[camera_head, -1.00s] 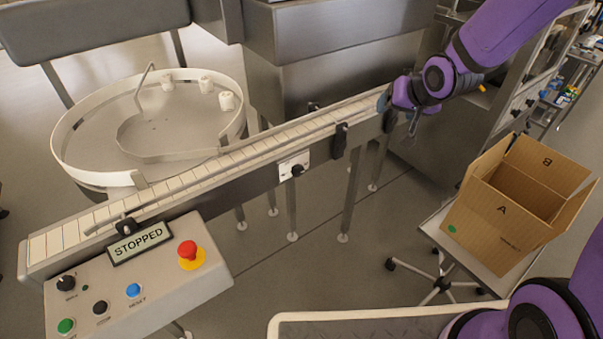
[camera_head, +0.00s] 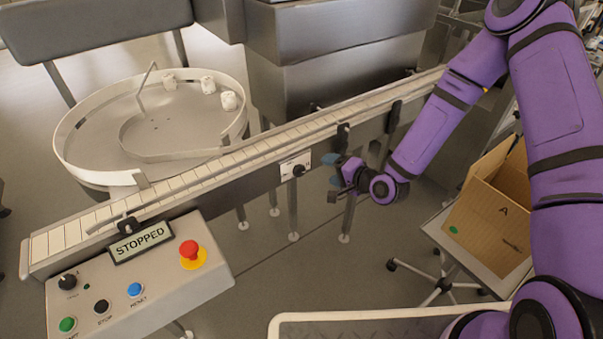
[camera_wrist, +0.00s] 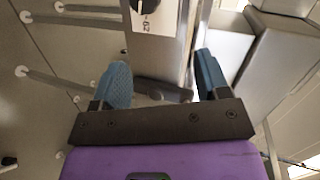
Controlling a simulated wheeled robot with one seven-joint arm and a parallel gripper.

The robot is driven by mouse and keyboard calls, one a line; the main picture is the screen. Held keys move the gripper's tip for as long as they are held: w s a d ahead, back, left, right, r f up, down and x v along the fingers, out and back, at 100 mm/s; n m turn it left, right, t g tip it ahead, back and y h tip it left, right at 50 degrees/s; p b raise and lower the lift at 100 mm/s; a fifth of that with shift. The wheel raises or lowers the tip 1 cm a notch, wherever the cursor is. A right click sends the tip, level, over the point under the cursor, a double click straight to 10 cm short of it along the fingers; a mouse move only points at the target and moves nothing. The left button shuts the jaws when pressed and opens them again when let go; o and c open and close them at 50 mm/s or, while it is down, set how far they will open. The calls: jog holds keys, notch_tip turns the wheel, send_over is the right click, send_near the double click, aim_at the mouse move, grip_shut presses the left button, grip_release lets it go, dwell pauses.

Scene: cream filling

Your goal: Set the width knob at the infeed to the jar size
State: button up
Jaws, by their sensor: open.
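The width knob (camera_head: 298,170) is a small black knob on a white plate (camera_head: 287,167) on the near side of the conveyor. In the wrist view the knob (camera_wrist: 146,5) is cut off by the top edge, and the plate (camera_wrist: 156,22) shows a printed mark that looks like 62. My gripper (camera_head: 335,178) is open and empty, a little right of the knob and apart from it. In the wrist view its two blue fingertips (camera_wrist: 163,80) are spread wide, with the plate beyond them. The knob's pointer setting is too small to read.
The conveyor belt (camera_head: 200,178) runs diagonally, with black clamps along its rail. A control panel (camera_head: 140,290) reads STOPPED on its display (camera_head: 141,242). A cardboard box (camera_head: 490,222) is partly behind my arm.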

aim_at(301, 173)
jog(key=s+a+f+m+t, duration=0.35)
jog(key=f+m+t, duration=0.2)
jog(key=m, duration=0.25)
jog(key=shift+g, duration=0.35)
jog(key=x, duration=0.9)
jog(key=shift+w+a, duration=0.2)
jog(key=shift+w, duration=0.15)
jog(key=shift+f, duration=0.1)
jog(key=c, duration=0.9)
